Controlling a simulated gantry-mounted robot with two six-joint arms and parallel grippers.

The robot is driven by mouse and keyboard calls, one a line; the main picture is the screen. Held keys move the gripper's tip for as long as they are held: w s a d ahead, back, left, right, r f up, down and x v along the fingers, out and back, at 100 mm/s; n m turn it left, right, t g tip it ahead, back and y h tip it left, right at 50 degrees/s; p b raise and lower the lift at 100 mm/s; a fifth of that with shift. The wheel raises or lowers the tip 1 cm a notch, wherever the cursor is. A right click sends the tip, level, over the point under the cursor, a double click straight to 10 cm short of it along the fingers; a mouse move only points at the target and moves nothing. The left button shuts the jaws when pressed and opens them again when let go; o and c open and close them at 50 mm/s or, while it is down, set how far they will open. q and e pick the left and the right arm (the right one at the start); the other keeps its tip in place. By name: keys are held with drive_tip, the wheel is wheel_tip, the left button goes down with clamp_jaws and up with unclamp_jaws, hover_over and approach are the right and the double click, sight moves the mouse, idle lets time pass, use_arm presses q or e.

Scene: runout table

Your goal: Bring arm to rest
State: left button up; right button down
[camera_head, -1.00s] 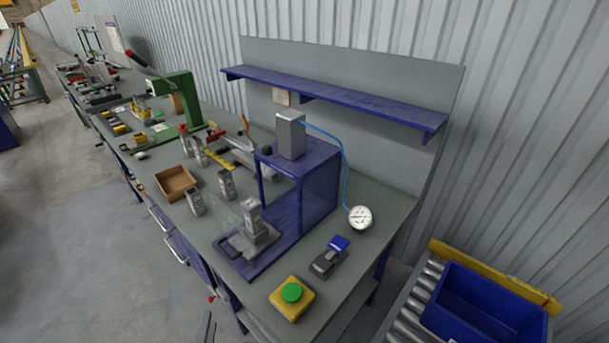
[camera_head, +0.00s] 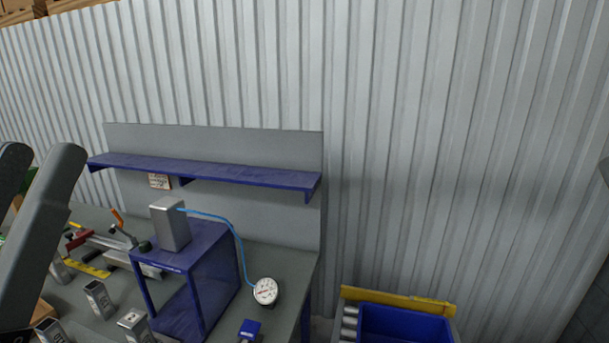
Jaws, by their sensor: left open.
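My left gripper (camera_head: 41,156) is at the left edge in the head view, close to the camera. Its two grey fingers point up and stand apart, with nothing between them. It covers part of the workbench's left side from sight. My right gripper is not seen; a small dark sliver at the right edge is too little to identify.
The workbench (camera_head: 285,262) carries a blue press stand (camera_head: 183,320), a round gauge (camera_head: 265,291) and several small metal blocks. A blue shelf (camera_head: 210,171) runs above it. A blue bin (camera_head: 400,324) stands on rollers at the lower right. A corrugated wall (camera_head: 440,150) lies behind.

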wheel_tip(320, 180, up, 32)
drive_tip(key=p, duration=2.8)
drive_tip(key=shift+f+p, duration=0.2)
drive_tip(key=shift+p, duration=0.15)
